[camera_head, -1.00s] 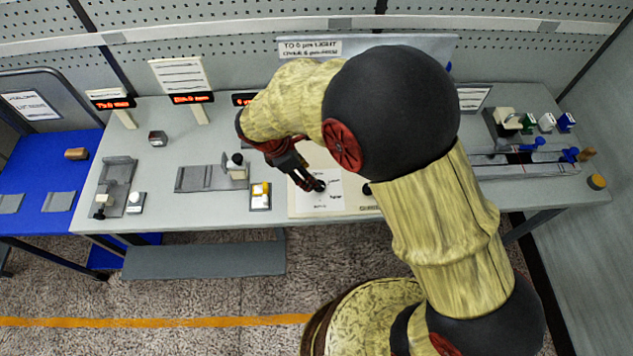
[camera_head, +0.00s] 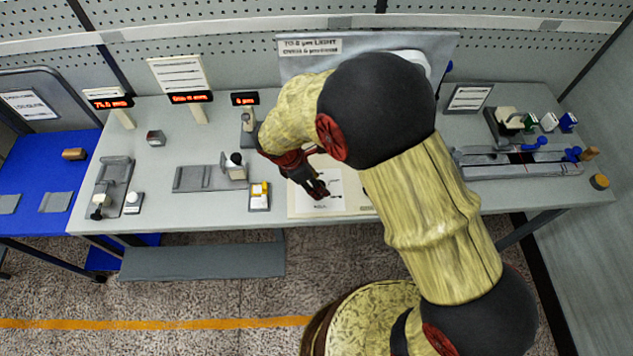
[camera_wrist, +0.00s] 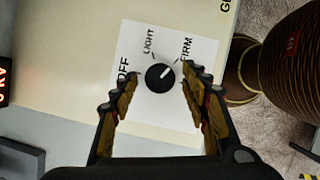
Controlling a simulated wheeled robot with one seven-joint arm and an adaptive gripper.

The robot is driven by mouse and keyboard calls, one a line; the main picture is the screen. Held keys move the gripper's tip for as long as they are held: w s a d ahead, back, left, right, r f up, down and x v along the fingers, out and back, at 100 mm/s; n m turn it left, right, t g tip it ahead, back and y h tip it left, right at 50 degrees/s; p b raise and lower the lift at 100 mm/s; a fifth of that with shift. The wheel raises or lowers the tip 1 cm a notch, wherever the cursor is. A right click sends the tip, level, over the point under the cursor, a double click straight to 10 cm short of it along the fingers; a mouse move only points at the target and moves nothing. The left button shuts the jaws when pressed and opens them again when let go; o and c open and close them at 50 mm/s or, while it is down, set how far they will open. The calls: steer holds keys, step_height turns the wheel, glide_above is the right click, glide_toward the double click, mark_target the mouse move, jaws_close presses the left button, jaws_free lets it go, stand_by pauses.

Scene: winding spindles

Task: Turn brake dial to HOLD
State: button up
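The dial is a round black knob (camera_wrist: 158,80) with a white pointer mark on a white label card (camera_wrist: 205,52). The card reads OFF, LIGHT and FIRM; I see no HOLD. The pointer aims at upper right, roughly toward FIRM. My gripper (camera_wrist: 162,74) is open in the wrist view, one finger on each side of the knob with gaps between, so it is not gripping it. In the head view my gripper (camera_head: 318,190) is over the card on a cream panel (camera_head: 303,208), and the knob is hidden.
A stand with a black knob (camera_head: 235,160) and a small yellow-and-white block on a tray (camera_head: 260,197) lie left of the panel. A rail fixture with blue handles (camera_head: 520,165) is at the right. A grey board (camera_head: 300,65) stands behind my arm.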

steer(key=shift+c, duration=1.2)
steer(key=c, duration=0.7)
steer(key=shift+c, duration=0.5)
steer(key=m+p, duration=0.1)
steer(key=m, duration=0.1)
steer(key=m+g+p, duration=0.1)
steer(key=m, duration=0.1)
steer(key=m+g+p, duration=0.1)
steer(key=shift+w+m, duration=0.25)
steer(key=shift+m, duration=0.15)
steer(key=m+g+p, duration=0.1)
steer(key=m, duration=0.2)
steer(key=m+g+y, duration=0.1)
steer(key=m, duration=0.2)
steer(key=shift+w+d+p, duration=0.1)
steer(key=shift+w+p, duration=0.1)
steer(key=shift+p, duration=0.2)
steer(key=o, duration=1.1)
